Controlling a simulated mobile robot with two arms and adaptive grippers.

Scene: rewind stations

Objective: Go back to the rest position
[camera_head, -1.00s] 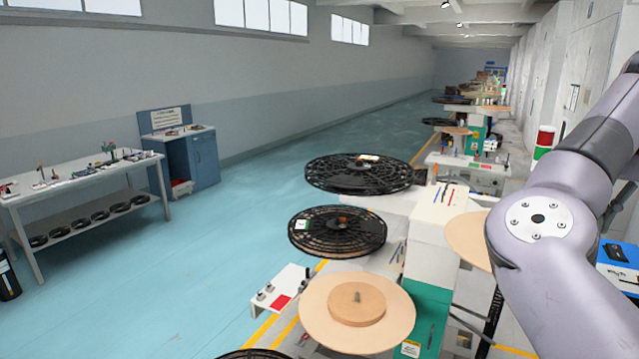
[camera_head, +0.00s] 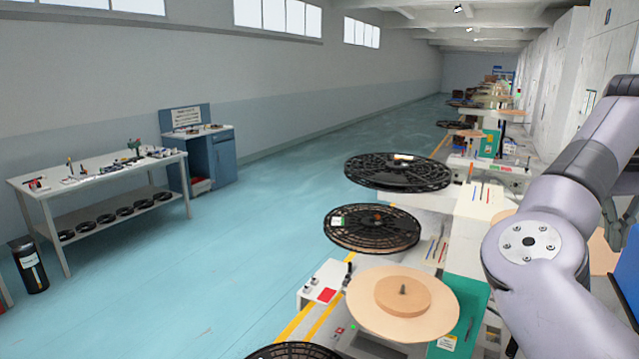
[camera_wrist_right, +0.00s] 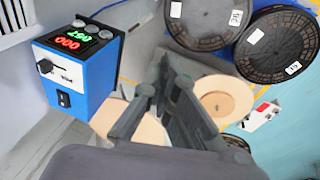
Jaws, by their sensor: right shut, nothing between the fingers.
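My right arm (camera_head: 545,215) comes in from the right in the head view, its bent grey joint in front of the rewind stations. The fingers appear over a station with tan discs, apart from the black reels. My left gripper is in neither view.
Black reels (camera_head: 398,171) and a tan disc (camera_head: 365,309) sit on the station at centre right. A blue box with a lit display (camera_wrist_right: 80,60) shows in the wrist view. A workbench (camera_head: 30,182) stands at left. The teal floor (camera_head: 220,270) between is clear.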

